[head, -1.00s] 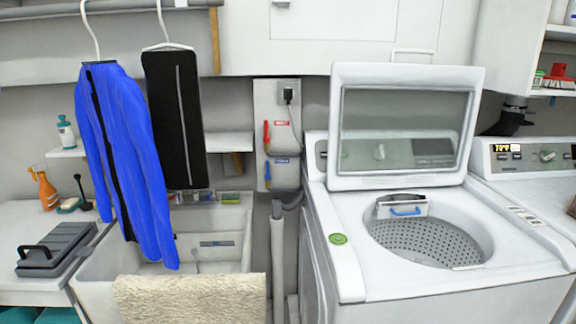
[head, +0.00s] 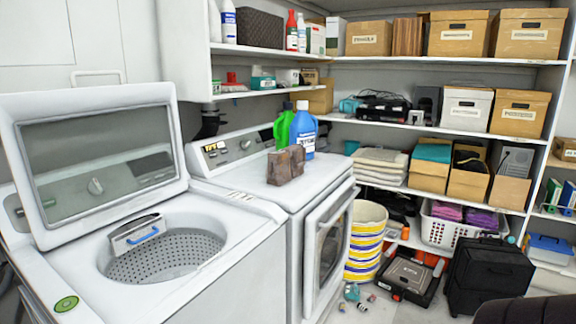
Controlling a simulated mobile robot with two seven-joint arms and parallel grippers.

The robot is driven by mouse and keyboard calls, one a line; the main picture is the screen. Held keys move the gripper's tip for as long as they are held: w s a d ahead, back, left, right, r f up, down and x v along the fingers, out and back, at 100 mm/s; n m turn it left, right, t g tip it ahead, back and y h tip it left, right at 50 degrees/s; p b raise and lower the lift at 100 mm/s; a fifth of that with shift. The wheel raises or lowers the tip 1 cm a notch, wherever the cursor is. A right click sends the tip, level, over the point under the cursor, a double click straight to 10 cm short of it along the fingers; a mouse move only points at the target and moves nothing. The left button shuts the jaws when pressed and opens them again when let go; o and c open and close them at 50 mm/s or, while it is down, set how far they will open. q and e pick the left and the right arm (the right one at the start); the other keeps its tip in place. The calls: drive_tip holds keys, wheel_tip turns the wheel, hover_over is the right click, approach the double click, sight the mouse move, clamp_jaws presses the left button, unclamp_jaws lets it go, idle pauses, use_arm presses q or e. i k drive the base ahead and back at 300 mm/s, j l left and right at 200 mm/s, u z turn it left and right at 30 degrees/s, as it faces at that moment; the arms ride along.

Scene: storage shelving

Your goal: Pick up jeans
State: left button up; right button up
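I cannot make out any jeans in the head view. Folded purple cloth (head: 481,220) lies in a white laundry basket (head: 437,233) on the lowest level of the shelving, but it does not look like jeans. A stack of folded pale cloth (head: 380,163) lies on a shelf above it. The washer (head: 165,245) stands with its lid up, and the part of its drum that shows looks empty. Neither of my grippers is in view.
The dryer (head: 335,190) has bottles and a brown item (head: 286,165) on top. A striped bin (head: 367,242), a black case (head: 411,274) and a black suitcase (head: 487,276) stand on the floor. Small items litter the floor. A dark shape covers the bottom right corner.

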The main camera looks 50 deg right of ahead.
sight(283, 167)
drive_tip(key=z, duration=1.6)
drive_tip(key=u, duration=0.25)
drive_tip(key=i+l+u, duration=0.4)
drive_tip(key=l+u, duration=0.25)
drive_tip(key=i+l+u, duration=0.1)
drive_tip(key=l, duration=0.3)
drive_tip(key=i+l+u, duration=0.1)
drive_tip(key=l, duration=0.35)
drive_tip(key=i+l, duration=0.15)
drive_tip(key=l, duration=0.25)
drive_tip(key=i+l+u, duration=0.15)
drive_tip(key=l, duration=0.3)
drive_tip(key=i+l, duration=0.1)
drive_tip(key=l, duration=0.45)
drive_tip(key=i+l, duration=0.15)
drive_tip(key=l, duration=0.45)
drive_tip(key=i+l+u, duration=0.1)
drive_tip(key=l, duration=0.45)
